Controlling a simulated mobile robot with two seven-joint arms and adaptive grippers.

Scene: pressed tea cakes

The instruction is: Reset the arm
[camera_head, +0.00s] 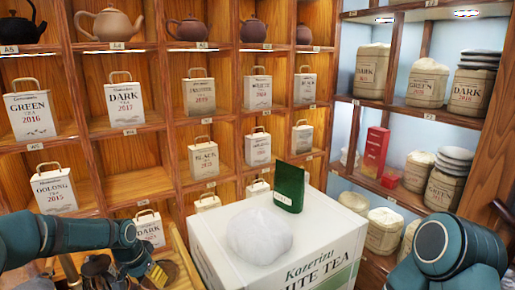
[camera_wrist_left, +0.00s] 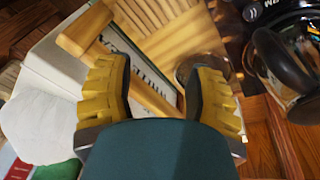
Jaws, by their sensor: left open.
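My left arm (camera_head: 60,236) comes in from the left, and its gripper (camera_head: 148,272) hangs low beside the left side of the white tea box (camera_head: 215,262). In the left wrist view the gripper's yellow ridged fingers (camera_wrist_left: 158,95) stand wide apart, with nothing held between them. A light wooden frame or rack (camera_wrist_left: 150,45) shows beyond and between the fingers; I cannot tell the gap to it. My right arm (camera_head: 452,248) shows only as a teal link at the lower right; its gripper is out of view.
A white wrapped lump (camera_head: 258,236) and a green packet (camera_head: 290,187) sit on the white box. Wooden shelves with tea bags and teapots fill the back. Sacks (camera_head: 427,82) stand on right shelves. A dark pot with a handle (camera_wrist_left: 290,62) is close to the gripper's right.

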